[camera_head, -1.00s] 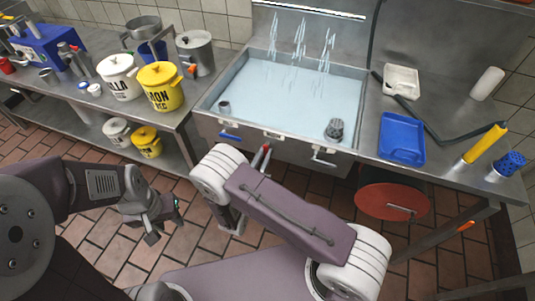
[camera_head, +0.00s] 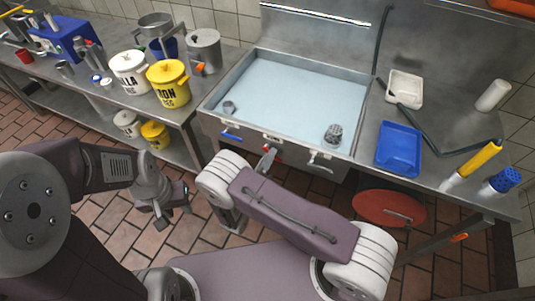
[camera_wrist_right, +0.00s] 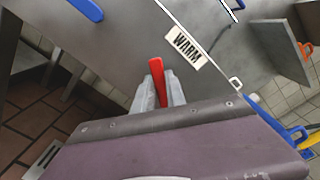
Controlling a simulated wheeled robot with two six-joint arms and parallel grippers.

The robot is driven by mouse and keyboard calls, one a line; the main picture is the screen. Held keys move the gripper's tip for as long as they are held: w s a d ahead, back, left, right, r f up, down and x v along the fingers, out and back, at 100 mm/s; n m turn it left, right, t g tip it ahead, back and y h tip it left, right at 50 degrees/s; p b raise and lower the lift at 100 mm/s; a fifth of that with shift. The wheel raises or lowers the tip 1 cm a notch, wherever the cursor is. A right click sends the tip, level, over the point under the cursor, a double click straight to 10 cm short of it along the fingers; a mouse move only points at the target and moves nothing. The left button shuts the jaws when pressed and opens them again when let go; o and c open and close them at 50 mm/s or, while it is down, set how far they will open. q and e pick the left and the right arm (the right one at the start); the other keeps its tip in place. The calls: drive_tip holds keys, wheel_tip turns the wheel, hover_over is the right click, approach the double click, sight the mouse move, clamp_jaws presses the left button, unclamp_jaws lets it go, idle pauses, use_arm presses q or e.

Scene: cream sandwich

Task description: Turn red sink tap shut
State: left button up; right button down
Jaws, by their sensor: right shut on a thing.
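The sink (camera_head: 365,95) is full of pale water, and no jets fall from above it. The red tap (camera_wrist_right: 157,72) shows as a short red lever below the sink's front, beside a "WARM" label (camera_wrist_right: 185,47) in the right wrist view. My right gripper (camera_wrist_right: 160,95) is shut on the red tap, with the lever's tip standing out between its fingers. In the head view, my right gripper (camera_head: 267,158) is at the sink front and hides most of the tap. My left gripper (camera_head: 175,212) is open and empty above the floor.
A blue handle (camera_head: 231,137) and a white handle (camera_head: 318,160) flank the red tap on the sink front. Two grey cups stand in the water. Pots (camera_head: 170,85) are on the left counter; a blue tray (camera_head: 398,148) lies on the right.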

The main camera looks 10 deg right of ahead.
drive_tip(key=shift+s+d+r+n+p, duration=0.1)
drive_tip(key=shift+r+n+p, duration=0.2)
drive_tip(key=shift+n, duration=0.85)
drive_tip(key=shift+w+d+r+n+p, duration=0.1)
drive_tip(key=shift+n+p, duration=0.25)
drive_tip(key=shift+n, duration=0.85)
drive_tip(key=shift+s+r+n+p, duration=0.1)
drive_tip(key=shift+r+n+p, duration=0.2)
drive_tip(key=shift+n, duration=0.85)
drive_tip(key=c, duration=1.4)
unclamp_jaws()
drive_tip(key=shift+o, duration=0.2)
